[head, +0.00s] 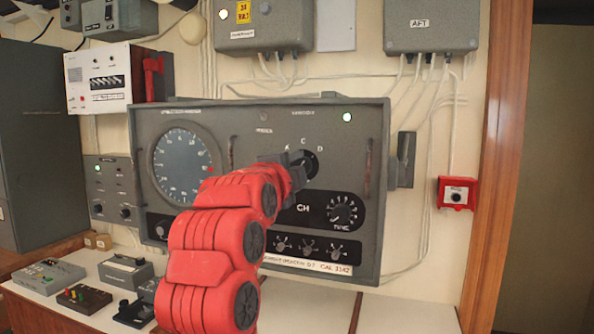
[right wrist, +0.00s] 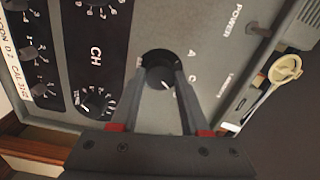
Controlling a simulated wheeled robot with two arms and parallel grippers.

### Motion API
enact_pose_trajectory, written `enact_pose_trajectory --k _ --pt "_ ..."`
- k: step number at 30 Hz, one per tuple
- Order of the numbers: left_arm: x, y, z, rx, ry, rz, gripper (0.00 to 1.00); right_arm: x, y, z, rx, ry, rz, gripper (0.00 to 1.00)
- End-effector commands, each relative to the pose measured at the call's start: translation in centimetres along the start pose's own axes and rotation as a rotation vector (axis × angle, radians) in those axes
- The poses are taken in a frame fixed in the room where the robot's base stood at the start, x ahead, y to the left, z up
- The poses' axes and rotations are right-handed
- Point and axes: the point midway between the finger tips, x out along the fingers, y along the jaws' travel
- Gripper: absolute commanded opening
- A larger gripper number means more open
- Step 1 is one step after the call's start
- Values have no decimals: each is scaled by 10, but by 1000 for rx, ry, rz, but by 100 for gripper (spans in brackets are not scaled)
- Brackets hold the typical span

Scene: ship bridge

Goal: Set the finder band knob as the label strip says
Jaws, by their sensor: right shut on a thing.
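The finder band knob is a round black knob (head: 309,165) on the grey panel, with letters A, C and D around it in the head view. In the right wrist view the knob (right wrist: 158,62) sits between my fingertips, and a short white mark shows on its lower right. The letters A and C are beside it. My right gripper (right wrist: 162,78) is shut on the knob; its tips also reach it in the head view (head: 290,168). The label strip (head: 307,265) runs along the panel's bottom edge; its wording is partly blurred, ending "CAL 3142". My left gripper is out of view.
A large round dial (head: 182,166) is left of my arm. Below the knob are a CH panel with a smaller knob (head: 342,209) and several small switches (head: 308,247). A red button box (head: 457,193) is on the right wall. Small devices stand on the desk (head: 50,274).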

Motion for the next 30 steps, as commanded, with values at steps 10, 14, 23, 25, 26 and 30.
enact_pose_trajectory --k 10,14,23,25,26,30 --pt "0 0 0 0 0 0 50 0 1 0 143 1 2 0" --pt "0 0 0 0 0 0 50 0 1 0 163 1 2 0" --pt "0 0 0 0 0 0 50 0 1 0 171 1 2 0" --pt "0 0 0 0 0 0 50 0 1 0 171 1 2 0" --pt "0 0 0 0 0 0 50 0 1 0 171 1 2 0" --pt "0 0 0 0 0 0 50 0 1 0 170 1 2 64"
